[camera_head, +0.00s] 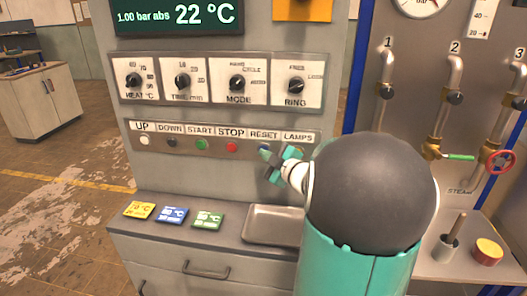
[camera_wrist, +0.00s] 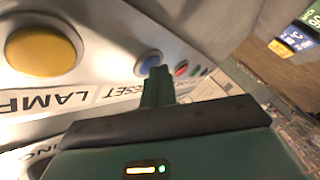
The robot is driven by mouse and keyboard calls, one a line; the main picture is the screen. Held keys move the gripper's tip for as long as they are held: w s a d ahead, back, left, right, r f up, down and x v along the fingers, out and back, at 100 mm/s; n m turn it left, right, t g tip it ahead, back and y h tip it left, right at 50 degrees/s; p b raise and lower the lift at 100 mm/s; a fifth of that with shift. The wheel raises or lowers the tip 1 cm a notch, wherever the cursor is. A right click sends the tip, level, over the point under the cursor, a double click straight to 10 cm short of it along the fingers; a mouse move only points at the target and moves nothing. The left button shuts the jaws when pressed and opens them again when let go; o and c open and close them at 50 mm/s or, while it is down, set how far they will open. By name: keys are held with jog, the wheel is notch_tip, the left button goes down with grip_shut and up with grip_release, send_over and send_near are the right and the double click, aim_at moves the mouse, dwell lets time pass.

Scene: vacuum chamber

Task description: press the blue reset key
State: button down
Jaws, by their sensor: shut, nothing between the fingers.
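The blue reset key (camera_wrist: 149,61) is a round button on the pale key strip, beside the RESET lettering (camera_wrist: 128,88) in the wrist view. In the head view my gripper mostly hides it below the RESET label (camera_head: 264,134). My gripper (camera_head: 266,155) is shut and empty, its teal fingertips close in front of the key. In the wrist view the closed fingers (camera_wrist: 158,72) reach up to the key's lower right edge and overlap it in the picture. I cannot tell whether they touch it.
A large yellow button (camera_wrist: 42,50) lies on the LAMPS side of the key. The red STOP button (camera_head: 232,147) and green START button (camera_head: 201,145) are to its left. Below are a metal tray (camera_head: 275,225) and several coloured cards (camera_head: 172,215). Pipes with valves (camera_head: 497,162) stand right.

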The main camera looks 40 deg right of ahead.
jog(key=shift+a, duration=0.1)
jog(key=shift+s+a, duration=0.5)
jog(key=shift+a, duration=0.1)
jog(key=s+a, duration=0.1)
jog(key=a, duration=0.1)
jog(key=s+a, duration=0.2)
dwell(0.4)
dwell(0.8)
